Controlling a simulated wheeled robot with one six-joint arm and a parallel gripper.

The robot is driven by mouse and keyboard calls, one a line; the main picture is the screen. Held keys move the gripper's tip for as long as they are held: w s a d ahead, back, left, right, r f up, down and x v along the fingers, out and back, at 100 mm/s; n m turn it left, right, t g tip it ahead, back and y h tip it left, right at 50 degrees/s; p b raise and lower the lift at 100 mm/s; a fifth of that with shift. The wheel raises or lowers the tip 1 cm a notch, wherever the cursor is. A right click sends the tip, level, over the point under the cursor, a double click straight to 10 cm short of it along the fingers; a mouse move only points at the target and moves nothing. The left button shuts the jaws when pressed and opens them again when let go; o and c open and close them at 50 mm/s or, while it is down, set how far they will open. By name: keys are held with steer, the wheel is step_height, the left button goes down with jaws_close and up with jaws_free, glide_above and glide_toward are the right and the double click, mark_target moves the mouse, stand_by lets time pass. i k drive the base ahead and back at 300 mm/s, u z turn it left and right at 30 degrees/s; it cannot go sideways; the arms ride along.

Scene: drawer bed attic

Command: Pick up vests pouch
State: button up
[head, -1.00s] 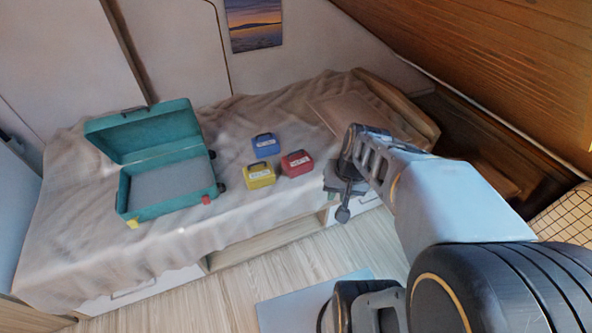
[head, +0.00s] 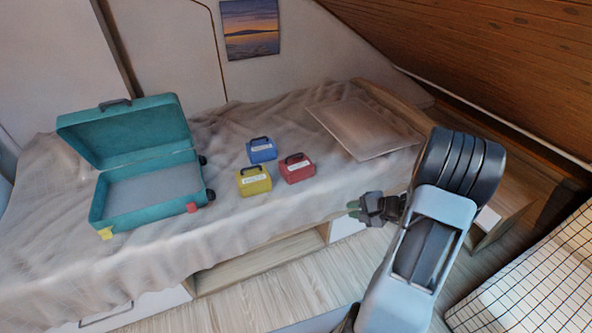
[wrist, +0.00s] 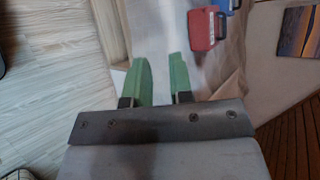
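Three small handled pouches lie close together on the bed: a blue pouch (head: 262,150), a yellow pouch (head: 254,181) and a red pouch (head: 298,168). Each has a white label, too small to read surely, so I cannot tell which is the vests pouch. The wrist view shows the red pouch (wrist: 207,28) and part of the blue pouch (wrist: 228,5) ahead, right of the fingers. My gripper (head: 355,211) is beside the bed's front edge, right of and nearer than the pouches. Its green fingers (wrist: 160,68) are apart with nothing between them.
An open teal suitcase (head: 150,204) stands on the bed (head: 222,225) at the left, apart from the pouches. A flat pillow (head: 362,128) lies at the right end. The sloped wooden ceiling (head: 480,50) is low at the right. A grid-patterned surface (head: 530,285) is at the lower right.

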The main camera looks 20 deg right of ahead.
mark_target(297, 168)
steer(key=i, duration=0.9)
